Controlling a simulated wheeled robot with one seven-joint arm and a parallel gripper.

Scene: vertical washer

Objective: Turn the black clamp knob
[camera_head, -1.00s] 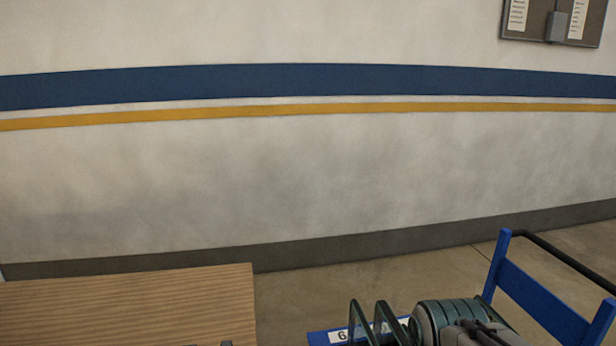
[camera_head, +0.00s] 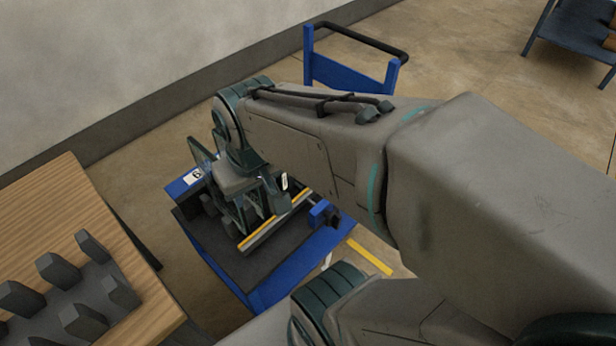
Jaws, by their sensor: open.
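A blue cart (camera_head: 275,287) with a dark top stands below my arm. A small blue clamp block (camera_head: 319,212) sits at its right edge, with a small dark part beside it that looks like the black clamp knob (camera_head: 335,217). It is too small to make out its shape. My gripper (camera_head: 248,217) hangs over the cart, to the left of the clamp and apart from it. It is open, with no object seen held in it; its fingertips are partly hidden by my wrist.
A yellow-edged grey bar (camera_head: 272,222) lies across the cart. The cart's blue handle frame (camera_head: 345,72) rises behind. A wooden table (camera_head: 50,215) with several dark blocks is at left. A dark bench (camera_head: 573,45) stands far right. Open floor lies between.

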